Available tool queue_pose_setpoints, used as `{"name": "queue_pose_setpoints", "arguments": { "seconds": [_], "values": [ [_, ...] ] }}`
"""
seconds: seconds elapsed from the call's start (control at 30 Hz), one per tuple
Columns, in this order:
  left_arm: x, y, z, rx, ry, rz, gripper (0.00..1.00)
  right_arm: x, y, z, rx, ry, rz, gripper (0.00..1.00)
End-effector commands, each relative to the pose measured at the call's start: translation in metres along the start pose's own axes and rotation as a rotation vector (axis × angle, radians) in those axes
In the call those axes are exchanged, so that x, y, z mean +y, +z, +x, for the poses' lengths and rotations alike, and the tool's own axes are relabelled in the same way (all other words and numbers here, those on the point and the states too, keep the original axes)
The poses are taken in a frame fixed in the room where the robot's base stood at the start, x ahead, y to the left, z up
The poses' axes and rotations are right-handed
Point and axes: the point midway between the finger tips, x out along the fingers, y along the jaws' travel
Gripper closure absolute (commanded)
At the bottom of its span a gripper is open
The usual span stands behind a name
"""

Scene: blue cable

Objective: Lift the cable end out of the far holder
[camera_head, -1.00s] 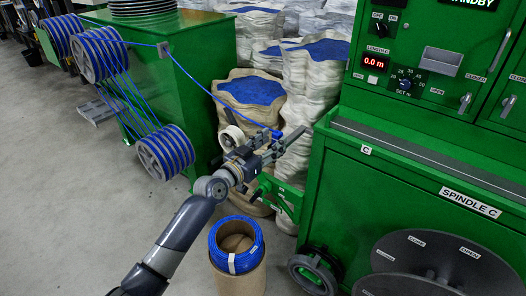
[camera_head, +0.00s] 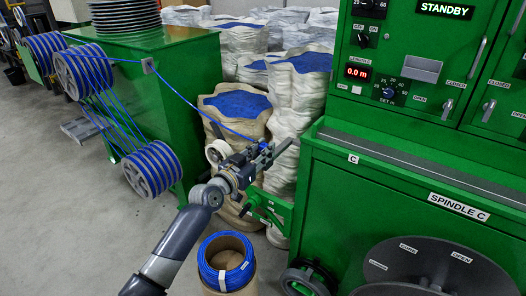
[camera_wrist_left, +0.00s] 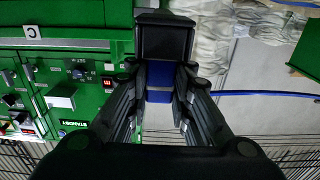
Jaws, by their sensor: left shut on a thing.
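The blue cable (camera_head: 207,113) runs from the green machine at the left, through a small grey guide (camera_head: 149,65), down to my left gripper (camera_head: 266,152). In the left wrist view the gripper (camera_wrist_left: 160,85) is shut on a blue piece (camera_wrist_left: 160,96) between its fingers, the cable end. The cable (camera_wrist_left: 265,94) leads off to the right there. The gripper is in front of the sacks, above a green bracket arm (camera_head: 266,206) on the spindle machine. I cannot tell which part is the far holder. My right gripper is out of view.
The green spindle cabinet (camera_head: 330,195) stands close on the right. Sacks with blue tops (camera_head: 240,104) stand behind the gripper. A blue coil (camera_head: 226,262) sits on a cardboard tube below. Cable reels (camera_head: 153,163) are at the left, with open floor in front.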

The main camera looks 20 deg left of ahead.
Motion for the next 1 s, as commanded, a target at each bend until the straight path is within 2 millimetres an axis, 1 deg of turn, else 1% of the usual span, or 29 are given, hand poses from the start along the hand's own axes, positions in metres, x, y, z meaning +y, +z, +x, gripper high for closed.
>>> {"name": "queue_pose_setpoints", "arguments": {
  "seconds": [0.57, 1.0],
  "values": [
    [0.0, -0.0004, -0.0001, 0.0, 0.0, 0.0, 1.0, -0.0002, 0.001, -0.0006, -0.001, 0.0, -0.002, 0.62],
    [-0.0003, -0.0078, 0.0, 0.003, -0.001, 0.0, 1.0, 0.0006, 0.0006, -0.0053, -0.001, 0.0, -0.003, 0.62]
  ]
}}
